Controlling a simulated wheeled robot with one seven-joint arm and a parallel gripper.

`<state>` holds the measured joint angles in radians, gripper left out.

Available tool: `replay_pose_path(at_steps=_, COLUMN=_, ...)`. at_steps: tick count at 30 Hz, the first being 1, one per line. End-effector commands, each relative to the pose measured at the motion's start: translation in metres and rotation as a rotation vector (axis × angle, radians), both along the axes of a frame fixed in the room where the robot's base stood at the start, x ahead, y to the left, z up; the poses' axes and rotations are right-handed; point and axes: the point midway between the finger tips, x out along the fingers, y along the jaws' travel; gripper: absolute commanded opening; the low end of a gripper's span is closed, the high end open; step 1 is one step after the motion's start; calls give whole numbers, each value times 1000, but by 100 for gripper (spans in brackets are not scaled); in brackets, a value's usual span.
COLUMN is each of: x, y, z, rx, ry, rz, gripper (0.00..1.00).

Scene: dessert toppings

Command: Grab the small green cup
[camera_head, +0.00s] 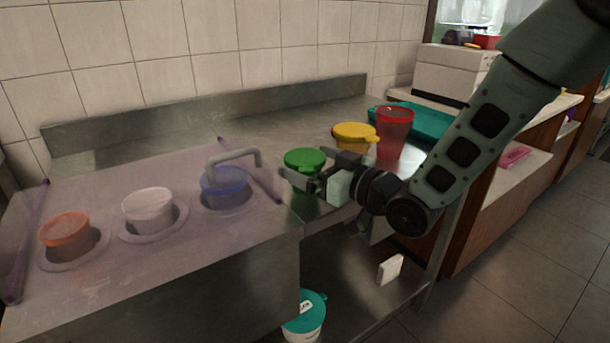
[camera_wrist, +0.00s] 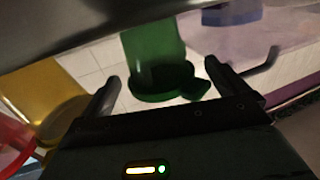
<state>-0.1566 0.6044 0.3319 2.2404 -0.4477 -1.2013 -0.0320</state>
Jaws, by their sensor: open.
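In the wrist view the green cup (camera_wrist: 155,60) appears upside down between and beyond the two open fingers (camera_wrist: 190,92). I cannot tell whether a finger touches it. The lower part of the cup is partly hidden by my gripper in the head view.
A yellow cup (camera_head: 356,133) and a red cup (camera_head: 395,128) stand close on the right, before a teal tray (camera_head: 432,120). On the left, a clear cover with a handle (camera_head: 232,157) spans orange, white and blue cups. A teal-lidded tub (camera_head: 304,320) sits on the lower shelf.

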Motion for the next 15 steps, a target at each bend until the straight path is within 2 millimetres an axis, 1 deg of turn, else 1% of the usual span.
replay_pose_path(at_steps=1, x=0, y=0, z=0, rx=0, ry=0, rz=0, gripper=96)
replay_pose_path(at_steps=2, x=0, y=0, z=0, rx=0, ry=0, rz=0, gripper=87)
replay_pose_path(at_steps=3, x=0, y=0, z=0, rx=0, ry=0, rz=0, gripper=76)
replay_pose_path(at_steps=5, x=0, y=0, z=0, rx=0, ry=0, rz=0, gripper=61)
replay_pose_path(at_steps=12, x=0, y=0, z=0, rx=0, ry=0, rz=0, gripper=60)
replay_pose_path(at_steps=15, x=0, y=0, z=4, rx=1, ry=-1, rz=0, gripper=60)
